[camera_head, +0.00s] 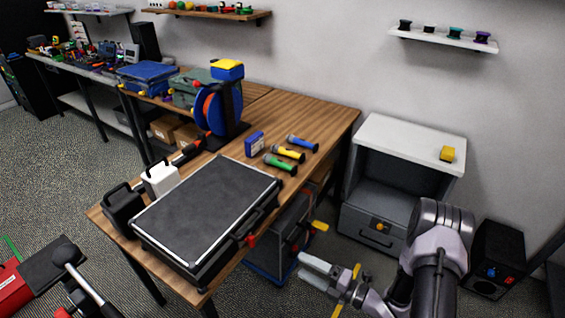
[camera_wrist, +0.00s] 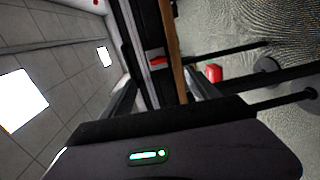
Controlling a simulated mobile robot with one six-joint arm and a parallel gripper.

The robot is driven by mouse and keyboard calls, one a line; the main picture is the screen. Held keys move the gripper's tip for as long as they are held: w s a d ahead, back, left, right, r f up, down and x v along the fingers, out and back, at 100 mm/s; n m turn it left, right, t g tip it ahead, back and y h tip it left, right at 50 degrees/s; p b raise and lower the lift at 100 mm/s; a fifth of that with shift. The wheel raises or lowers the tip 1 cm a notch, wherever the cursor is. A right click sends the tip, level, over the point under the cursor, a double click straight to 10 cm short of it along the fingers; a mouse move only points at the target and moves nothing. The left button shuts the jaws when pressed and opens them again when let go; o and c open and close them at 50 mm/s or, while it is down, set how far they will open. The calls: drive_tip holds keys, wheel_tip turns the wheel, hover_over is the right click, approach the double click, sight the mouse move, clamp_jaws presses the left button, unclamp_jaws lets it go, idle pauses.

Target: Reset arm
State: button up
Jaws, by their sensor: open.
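My gripper (camera_head: 308,272) is at the lower middle right of the head view, in front of the table's right side and apart from it. Its jaws are open and I see nothing between them. My arm bends down to it from the right. In the wrist view my gripper's fingers (camera_wrist: 160,97) stand apart at either side, and the view looks sideways past the table edge to the ceiling and the carpet. No loose cable can be made out clearly in either view.
A wooden table (camera_head: 318,112) bears a black case (camera_head: 205,210), a blue cable reel (camera_head: 218,105) and several flashlights (camera_head: 288,153). A grey cabinet (camera_head: 410,140) with a yellow object (camera_head: 447,154) stands at right. A black box (camera_head: 497,255) is on the floor beyond my arm.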

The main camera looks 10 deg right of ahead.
drive_tip(key=w+d+r+m+h, duration=0.9)
drive_tip(key=w+r+m+h, duration=0.1)
drive_tip(key=w+r, duration=0.35)
drive_tip(key=s+d+r+m+h, duration=0.1)
drive_tip(key=s+r+m+h, duration=0.1)
drive_tip(key=s+r+m, duration=0.3)
drive_tip(key=s+d+r+m+h, duration=0.1)
drive_tip(key=r+m+h, duration=0.15)
drive_tip(key=r, duration=0.45)
drive_tip(key=s+a+r+m+g+y, duration=0.1)
drive_tip(key=s+a+m, duration=0.3)
drive_tip(key=s, duration=0.5)
drive_tip(key=s+a+r+m+g+y+b, duration=0.1)
drive_tip(key=s+a+m, duration=0.4)
drive_tip(key=s, duration=0.5)
drive_tip(key=s+a+r+m+g+y, duration=0.1)
drive_tip(key=s+a+r+m+g, duration=0.2)
drive_tip(key=s+m, duration=0.3)
drive_tip(key=s+a, duration=0.1)
drive_tip(key=s, duration=0.2)
drive_tip(key=shift+s+a+r, duration=0.2)
drive_tip(key=shift+r, duration=0.2)
